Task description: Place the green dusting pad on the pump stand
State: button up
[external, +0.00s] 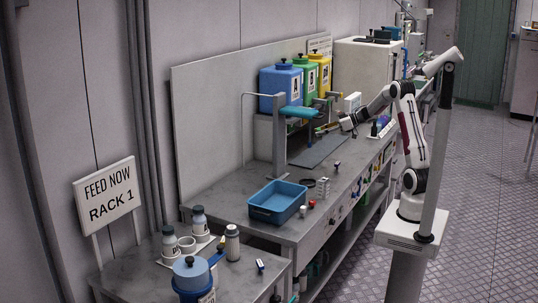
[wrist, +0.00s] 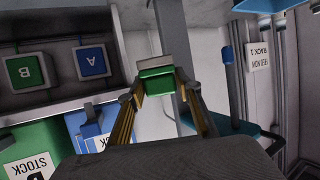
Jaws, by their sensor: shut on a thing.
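My gripper (external: 325,128) is at the end of the outstretched arm, above the back part of the bench. In the wrist view my gripper (wrist: 157,88) is shut on the green dusting pad (wrist: 157,82), a small green block with a pale grey top between the fingertips. The pad is tiny in the external view. A grey upright stand (external: 279,140) with a teal piece (external: 299,113) on its arm is just left of my gripper; it may be the pump stand, but no label confirms this. The teal piece also shows in the wrist view (wrist: 230,126), right of the fingers.
Blue (external: 281,86), green (external: 306,78) and yellow (external: 321,71) stock containers stand behind my gripper. A blue tray (external: 277,203) and small items sit on the bench's front part. A sign (external: 107,196) and bottles are at the left.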

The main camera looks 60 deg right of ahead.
jog(key=shift+s+a+r+n+g+y, duration=0.35)
jog(key=shift+a+r+n+g+y, duration=1.1)
jog(key=shift+r, duration=4.75)
jog(key=shift+s+a+r+n+g+y, duration=0.5)
jog(key=shift+r+n+g+y, duration=1.6)
jog(key=shift+r, duration=4.1)
jog(key=w+a+f, duration=0.3)
jog(key=w+a, duration=0.2)
jog(key=a, duration=0.8)
jog(key=w+a+f+t+h, duration=0.1)
jog(key=w+a+f, duration=0.3)
jog(key=a, duration=0.9)
jog(key=w+a+f, duration=0.2)
jog(key=w+a, duration=0.4)
jog(key=a, duration=0.7)
jog(key=s+a+f, duration=0.3)
jog(key=a+f, duration=0.3)
jog(key=a, duration=0.5)
jog(key=s+a+f, duration=0.4)
jog(key=a+f, duration=0.2)
jog(key=a, duration=0.5)
jog(key=s+a+f, duration=0.3)
jog(key=a+f, duration=0.3)
jog(key=a, duration=0.6)
jog(key=s+a+f+n, duration=0.1)
jog(key=s+a+f, duration=1.2)
jog(key=s, duration=0.3)
jog(key=shift+a+f+g, duration=0.35)
jog(key=shift+a+f, duration=0.05)
jog(key=shift+a, duration=0.15)
